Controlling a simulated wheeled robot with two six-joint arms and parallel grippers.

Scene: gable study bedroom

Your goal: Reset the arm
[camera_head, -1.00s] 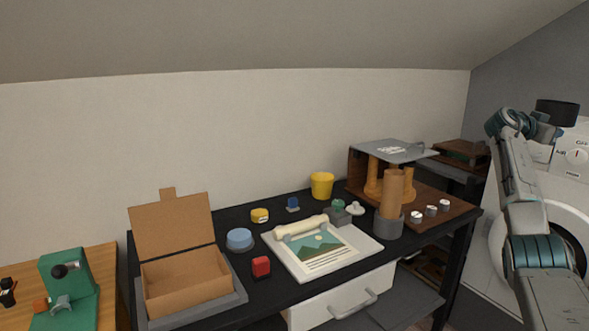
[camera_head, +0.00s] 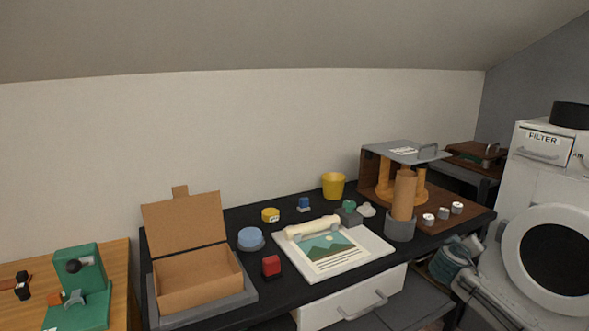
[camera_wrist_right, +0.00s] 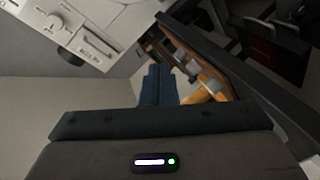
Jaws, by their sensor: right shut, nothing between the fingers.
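My right arm (camera_head: 455,270) shows low at the right in the head view, beside the right end of the black desk (camera_head: 290,290) and in front of the washing machine. Its gripper is hard to make out there. In the right wrist view my right gripper (camera_wrist_right: 158,72) has its two blue-grey fingers together, with nothing between them. My left arm and left gripper are in neither view.
The desk holds an open cardboard box (camera_head: 197,283), a picture board (camera_head: 375,245), a yellow cup (camera_head: 333,185) and several small items. A white washing machine (camera_head: 535,190) stands at the right. A white drawer (camera_head: 352,302) is under the desk.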

